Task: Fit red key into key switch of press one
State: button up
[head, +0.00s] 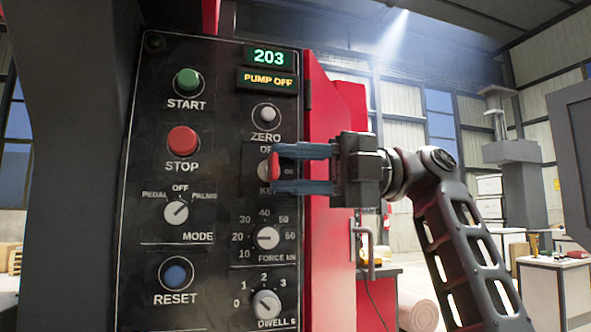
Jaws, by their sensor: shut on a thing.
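The red key (274,166) is upright between my gripper's fingertips, in front of the key switch. The key switch (264,169) sits on the press's black control panel, below the ZERO button, with part of its OFF, ON and KEY labels showing. My gripper (276,168) reaches in from the right with its two blue fingers above and below the key, shut on it. The fingers cover part of the switch. I cannot tell how deep the key sits in the switch.
The panel (212,130) also carries a green START button (187,80), a red STOP button (182,141), a MODE knob (176,212), a blue RESET button (175,276) and FORCE (267,238) and DWELL (266,304) knobs. The display (268,80) reads 203, PUMP OFF. A red press side (325,250) stands right of the panel.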

dwell(0.4)
jog(key=o, duration=1.1)
